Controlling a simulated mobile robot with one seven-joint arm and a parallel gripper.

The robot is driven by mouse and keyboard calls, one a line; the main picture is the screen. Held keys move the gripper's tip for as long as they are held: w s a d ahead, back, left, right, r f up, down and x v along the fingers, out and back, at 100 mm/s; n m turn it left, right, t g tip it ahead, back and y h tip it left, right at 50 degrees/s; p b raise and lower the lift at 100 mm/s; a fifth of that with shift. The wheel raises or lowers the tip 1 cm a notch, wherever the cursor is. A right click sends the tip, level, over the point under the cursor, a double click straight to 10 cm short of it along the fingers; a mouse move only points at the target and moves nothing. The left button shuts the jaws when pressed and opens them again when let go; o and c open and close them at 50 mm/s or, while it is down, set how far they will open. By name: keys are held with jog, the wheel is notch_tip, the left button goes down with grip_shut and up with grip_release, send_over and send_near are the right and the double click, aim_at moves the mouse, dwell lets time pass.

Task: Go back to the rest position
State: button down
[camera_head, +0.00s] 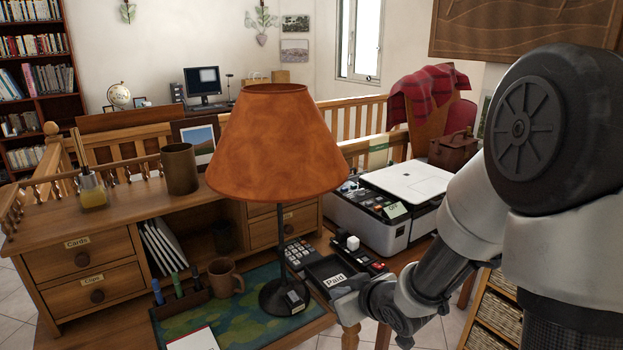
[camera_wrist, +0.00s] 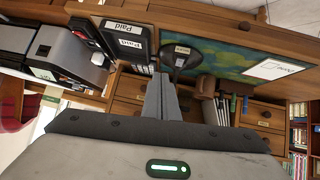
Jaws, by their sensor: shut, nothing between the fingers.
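My gripper (camera_head: 348,306) reaches in from the right over the front edge of the desk, beside the "Paid" tray (camera_head: 335,281). In the wrist view its two fingers (camera_wrist: 161,97) lie together, shut with nothing between them. The fingertips show near the base of the lamp (camera_wrist: 181,58) and the "Paid" tray (camera_wrist: 128,43) in that view. In the head view the tips are partly hard to make out against the dark arm parts.
The orange-shaded lamp (camera_head: 277,145) stands on the green mat (camera_head: 185,331), left of my gripper. A brown mug (camera_head: 225,278), a keypad device (camera_head: 300,254) and a printer (camera_head: 385,215) are close by. A wicker-drawer unit (camera_head: 490,325) stands at the lower right.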

jog(key=s+d+r+m+g+h, duration=0.1)
jog(key=s+d+r+m+h, duration=0.1)
jog(key=s+d+r+h, duration=0.25)
jog(key=s+d+r+m+h, duration=0.1)
jog(key=s+d+r+m, duration=0.1)
jog(key=s+d+r, duration=0.45)
jog(key=s+a+r+m+g+y, duration=0.1)
jog(key=s+a+r, duration=0.15)
jog(key=s, duration=0.35)
jog(key=s+a+r+m+g, duration=0.1)
jog(key=s+r+g, duration=0.1)
jog(key=s+r, duration=0.35)
notch_tip(320, 180, up, 14)
jog(key=s+p, duration=0.1)
jog(key=p, duration=1.5)
jog(key=shift+s+a, duration=0.2)
